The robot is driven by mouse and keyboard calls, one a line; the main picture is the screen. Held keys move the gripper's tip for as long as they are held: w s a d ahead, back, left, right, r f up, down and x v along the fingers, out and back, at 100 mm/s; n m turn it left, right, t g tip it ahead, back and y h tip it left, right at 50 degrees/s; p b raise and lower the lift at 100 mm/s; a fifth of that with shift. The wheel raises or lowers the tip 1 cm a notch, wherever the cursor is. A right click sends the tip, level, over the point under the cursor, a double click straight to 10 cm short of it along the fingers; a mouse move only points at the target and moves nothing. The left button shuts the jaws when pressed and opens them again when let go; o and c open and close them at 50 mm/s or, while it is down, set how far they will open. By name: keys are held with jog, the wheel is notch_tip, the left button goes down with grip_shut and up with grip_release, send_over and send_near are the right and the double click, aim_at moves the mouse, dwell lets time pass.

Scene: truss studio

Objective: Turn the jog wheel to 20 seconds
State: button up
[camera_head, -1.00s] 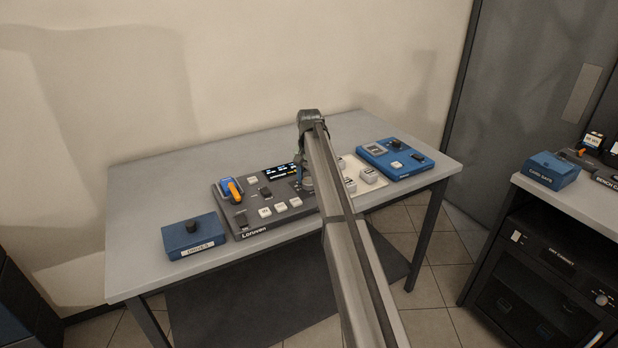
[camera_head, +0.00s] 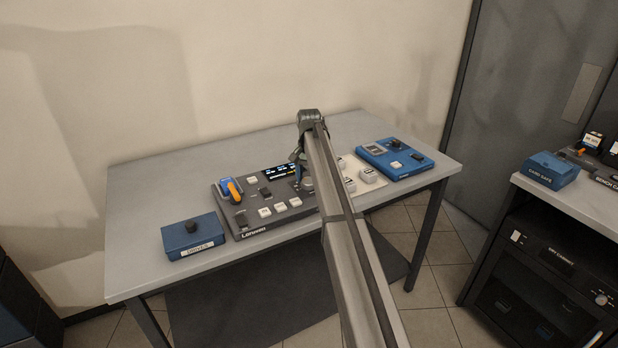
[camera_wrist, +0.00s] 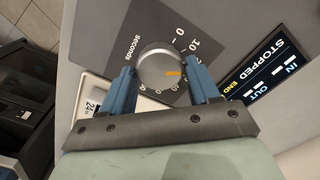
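The jog wheel (camera_wrist: 160,68) is a round grey knob with an orange mark, on a dark plate printed "seconds". The labels 0 and 10 show at its upper right; the orange mark points right, toward my right-hand finger, which hides the scale there. My gripper (camera_wrist: 161,76) has its two blue fingers on opposite sides of the wheel, and they appear to touch its rim. In the head view, my gripper (camera_head: 299,172) is over the right part of the dark Lorwen console (camera_head: 240,222), and my arm hides some of it.
The console display (camera_wrist: 280,68) reads STOPPED. A blue box with a black knob (camera_head: 192,234) stands left of the console. A blue device (camera_head: 398,163) and white keys (camera_head: 368,175) are to the right. The table's back left (camera_head: 170,180) is clear.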

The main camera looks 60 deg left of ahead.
aim_at(309, 180)
jog(key=o, duration=0.3)
notch_tip(309, 180, up, 14)
jog(key=shift+f, duration=0.1)
dwell(0.6)
dwell(0.5)
